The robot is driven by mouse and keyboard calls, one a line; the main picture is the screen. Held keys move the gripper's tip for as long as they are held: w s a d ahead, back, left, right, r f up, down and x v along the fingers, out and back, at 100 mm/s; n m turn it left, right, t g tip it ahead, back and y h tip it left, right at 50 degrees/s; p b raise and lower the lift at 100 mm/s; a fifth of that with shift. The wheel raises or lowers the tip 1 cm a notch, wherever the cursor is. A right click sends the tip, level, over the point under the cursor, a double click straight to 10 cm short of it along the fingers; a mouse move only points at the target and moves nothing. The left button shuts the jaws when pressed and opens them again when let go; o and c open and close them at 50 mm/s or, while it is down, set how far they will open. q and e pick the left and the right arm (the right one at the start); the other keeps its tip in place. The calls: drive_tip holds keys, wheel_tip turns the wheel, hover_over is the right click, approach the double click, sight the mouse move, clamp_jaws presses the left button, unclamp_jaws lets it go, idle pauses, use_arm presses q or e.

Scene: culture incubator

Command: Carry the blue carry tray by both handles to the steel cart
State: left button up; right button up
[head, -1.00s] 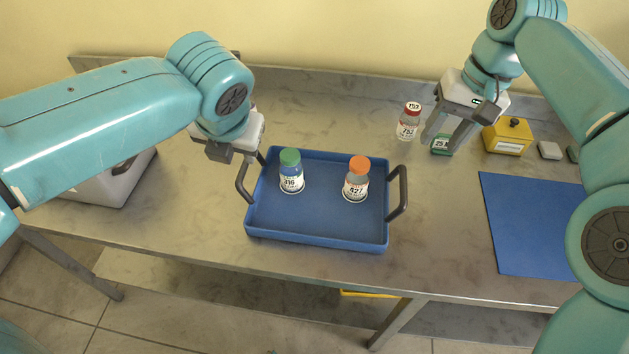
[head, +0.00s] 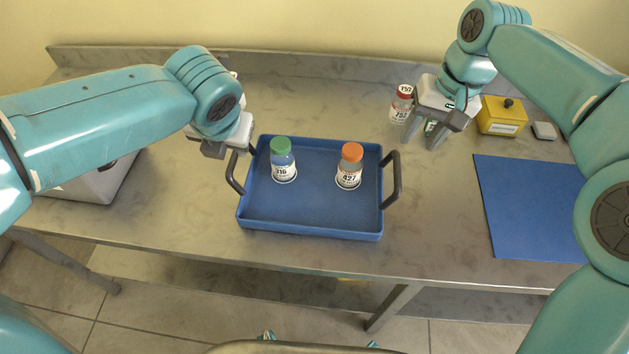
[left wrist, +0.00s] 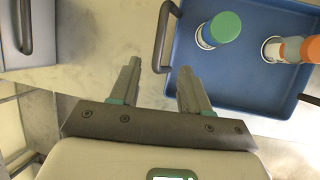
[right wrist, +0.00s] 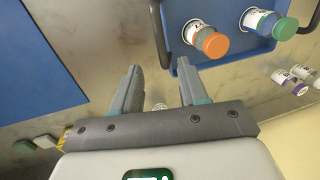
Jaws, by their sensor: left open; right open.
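The blue carry tray (head: 310,215) sits on the steel bench with a dark handle at each end. A green-capped bottle (head: 283,162) and an orange-capped bottle (head: 349,168) stand in it. My left gripper (head: 218,152) is open beside the left handle (head: 234,175); in the left wrist view that handle (left wrist: 166,35) lies ahead of the fingers, apart from them. My right gripper (head: 425,140) is open and empty, behind and right of the right handle (head: 396,180); in the right wrist view this handle (right wrist: 160,32) lies beyond the fingers. I see no steel cart.
A red-capped bottle (head: 400,104) stands close beside my right gripper. A yellow box (head: 501,116) and a blue mat (head: 530,210) lie to the right. A pale box (head: 95,185) stands at left. The bench front (head: 300,260) is clear.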

sight(233, 158)
use_arm(q)
drive_tip(key=x, duration=1.1)
use_arm(e)
drive_tip(key=f, duration=0.3)
drive_tip(key=a+f, duration=0.1)
drive_tip(key=f, duration=0.3)
drive_tip(key=a+f, duration=0.1)
drive_tip(key=f, duration=0.2)
drive_tip(key=shift+a+f, duration=0.15)
drive_tip(key=shift+f, duration=0.25)
use_arm(q)
clamp_jaws()
use_arm(e)
clamp_jaws()
drive_tip(key=shift+r, duration=0.1)
